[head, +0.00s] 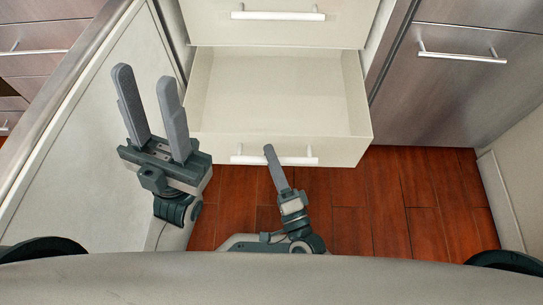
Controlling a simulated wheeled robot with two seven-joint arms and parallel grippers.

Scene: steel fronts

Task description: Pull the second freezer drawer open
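A cream freezer drawer (350,149) stands pulled out below another cream drawer front (275,32). Its inside is empty, and its bar handle (300,161) is on the front face. My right gripper (269,150) is at this handle, with one finger seen crossing it near its middle. The gripper is seen edge-on, so its opening and any grip on the handle cannot be told. My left gripper (145,77) is open and empty, with its two fingers apart, to the left of the open drawer. The upper drawer's handle (278,15) is clear of both grippers.
An open pale door or panel (85,150) fills the left side, near my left gripper. Steel-look drawer fronts (460,95) stand at the right, with more fronts (40,40) at the far left. Red-brown wooden floor (400,205) is clear at the right.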

